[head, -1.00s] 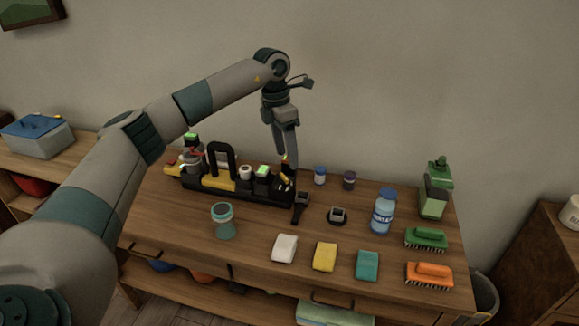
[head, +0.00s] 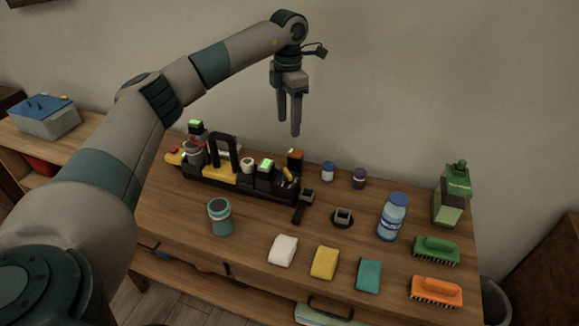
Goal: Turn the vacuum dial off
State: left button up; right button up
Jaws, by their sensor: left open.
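The vacuum (head: 190,178) is a long black and yellow unit on the wooden table. It has a black arched handle (head: 223,150), a round white knob (head: 248,164) and a green-lit block (head: 266,166) on top. A dark block with an orange face (head: 295,158) stands up at its right end. I cannot tell for sure which part is the dial, or how it is set. My left gripper (head: 289,125) points down above the vacuum's right end, fingers apart, empty and clear of it. My right gripper is not in view.
White, yellow and teal sponges (head: 324,263) lie at the front edge. A blue bottle (head: 392,216), a green bottle (head: 452,195) and two brushes (head: 435,292) are at right. A wall is behind.

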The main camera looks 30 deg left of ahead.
pick_arm(q)
jog(key=f, duration=0.1)
jog(key=p, duration=0.2)
send_over(288, 175)
jog(key=w, duration=0.2)
notch_tip(288, 175, down, 6)
jog(key=f+p, duration=0.1)
jog(key=f, duration=0.2)
jog(key=f+p, duration=0.1)
jog(key=f, duration=0.3)
jog(key=f+p, duration=0.1)
jog(key=f, duration=0.2)
jog(key=shift+s+a+f, duration=0.25)
jog(key=shift+a+f, duration=0.05)
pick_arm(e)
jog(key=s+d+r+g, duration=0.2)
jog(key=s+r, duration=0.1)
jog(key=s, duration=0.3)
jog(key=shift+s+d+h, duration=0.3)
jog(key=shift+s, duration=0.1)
pick_arm(q)
jog(key=shift+c, duration=0.7)
jog(key=c, duration=0.9)
